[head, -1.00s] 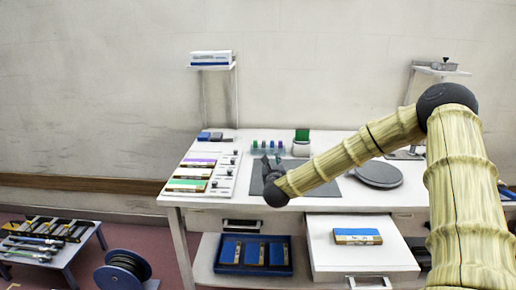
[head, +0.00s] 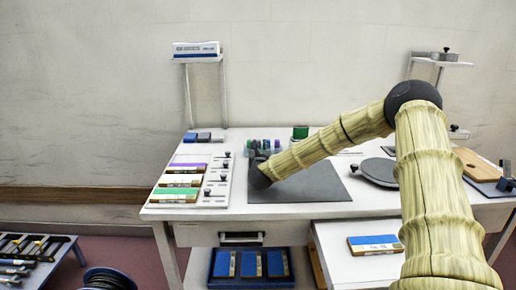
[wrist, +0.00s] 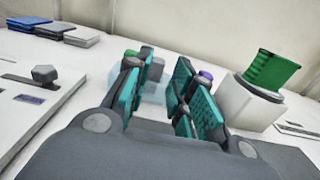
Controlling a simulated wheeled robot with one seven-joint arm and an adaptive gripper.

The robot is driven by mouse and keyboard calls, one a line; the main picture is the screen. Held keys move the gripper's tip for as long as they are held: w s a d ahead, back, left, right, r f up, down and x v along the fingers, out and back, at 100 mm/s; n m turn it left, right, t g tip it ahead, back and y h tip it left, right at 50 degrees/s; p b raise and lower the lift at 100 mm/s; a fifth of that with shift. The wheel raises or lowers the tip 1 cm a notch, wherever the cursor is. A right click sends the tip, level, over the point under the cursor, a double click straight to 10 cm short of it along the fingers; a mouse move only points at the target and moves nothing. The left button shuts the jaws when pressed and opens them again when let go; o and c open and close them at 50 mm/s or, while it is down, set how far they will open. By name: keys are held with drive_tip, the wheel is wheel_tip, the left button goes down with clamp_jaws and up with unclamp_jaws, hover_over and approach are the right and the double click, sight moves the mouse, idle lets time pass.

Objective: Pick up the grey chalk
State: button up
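Several coloured chalk pieces stand in a row in a clear holder (wrist: 152,92) at the back of the bench. A grey piece (wrist: 156,69), which looks like the grey chalk, shows between my fingertips in the wrist view, beyond them. A purple piece (wrist: 206,75) is partly hidden behind the right finger. My gripper (wrist: 163,85) is open, with teal pads apart and nothing held. In the head view my gripper (head: 258,158) is low over the dark mat, just in front of the row, and my arm hides part of it.
The dark mat (head: 310,187) lies in front. A white pot with a green top (wrist: 258,95) stands right of the row. A board with knobs and coloured blocks (head: 215,186) lies left. A round dark plate (head: 380,172) is right. The drawer (head: 345,268) stands open.

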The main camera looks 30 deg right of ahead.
sight(259, 142)
drive_tip(key=shift+w+d+r, duration=0.1)
drive_tip(key=shift+d+r, duration=0.05)
drive_tip(key=x, duration=0.3)
drive_tip(key=shift+w+f+p, duration=0.2)
drive_tip(key=shift+f+p, duration=0.15)
drive_tip(key=shift+w+d, duration=0.35)
drive_tip(key=shift+w, duration=0.25)
drive_tip(key=c, duration=0.5)
